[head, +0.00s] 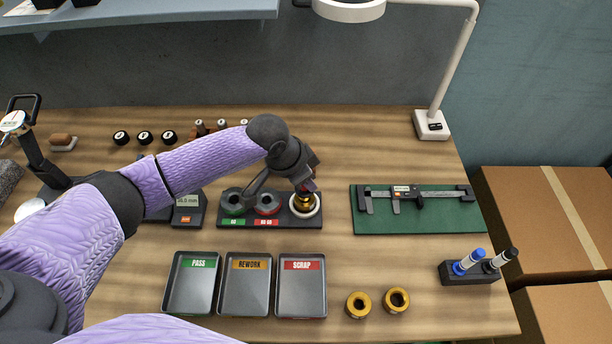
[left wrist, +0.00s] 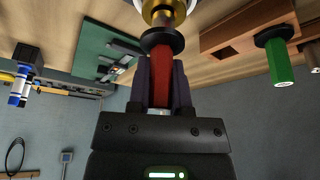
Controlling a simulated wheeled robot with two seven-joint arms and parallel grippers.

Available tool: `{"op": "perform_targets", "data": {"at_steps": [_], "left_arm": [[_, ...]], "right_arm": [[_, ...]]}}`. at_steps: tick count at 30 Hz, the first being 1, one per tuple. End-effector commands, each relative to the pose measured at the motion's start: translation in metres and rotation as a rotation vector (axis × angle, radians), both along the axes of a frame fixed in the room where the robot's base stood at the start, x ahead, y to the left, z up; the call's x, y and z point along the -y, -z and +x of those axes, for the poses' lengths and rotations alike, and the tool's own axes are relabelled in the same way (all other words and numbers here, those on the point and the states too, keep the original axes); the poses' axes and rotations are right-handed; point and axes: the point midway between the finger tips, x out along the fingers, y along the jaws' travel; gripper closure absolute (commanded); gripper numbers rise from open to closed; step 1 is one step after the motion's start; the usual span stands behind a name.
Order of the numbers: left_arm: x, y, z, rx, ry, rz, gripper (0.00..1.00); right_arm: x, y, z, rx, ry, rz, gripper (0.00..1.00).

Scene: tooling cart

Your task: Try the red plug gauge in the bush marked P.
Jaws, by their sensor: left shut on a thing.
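My left gripper (head: 306,184) is shut on the red plug gauge; it also shows in the left wrist view (left wrist: 160,85). The gauge's red handle (left wrist: 160,82) lies between the fingers, with a black collar at its end. Beyond the collar is a gold bush (head: 304,202), sitting in the white ring at the right end of the dark holder (head: 262,223). The gauge's working end is at this bush; I cannot tell how deep it is. Two more gold bushes (head: 358,304) (head: 396,300) lie at the front. No P mark is readable. My right gripper is out of view.
Grey trays marked PASS (head: 190,310), REWORK (head: 245,312) and SCRAP (head: 302,312) stand in front. A caliper (head: 420,195) lies on a green mat (head: 440,222) at right. A green-handled gauge (left wrist: 279,62) stands in a wooden rack. A lamp stands behind.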

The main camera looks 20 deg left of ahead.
Motion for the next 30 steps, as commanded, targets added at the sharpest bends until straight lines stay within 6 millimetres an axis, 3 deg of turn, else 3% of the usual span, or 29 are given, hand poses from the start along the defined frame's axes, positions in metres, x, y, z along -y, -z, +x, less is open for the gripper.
{"op": "perform_targets", "data": {"at_steps": [30], "left_arm": [[0.0001,0.0065,0.0003,0.001,0.0,-0.001,1.0]], "right_arm": [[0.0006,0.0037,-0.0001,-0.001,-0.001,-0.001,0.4]]}}
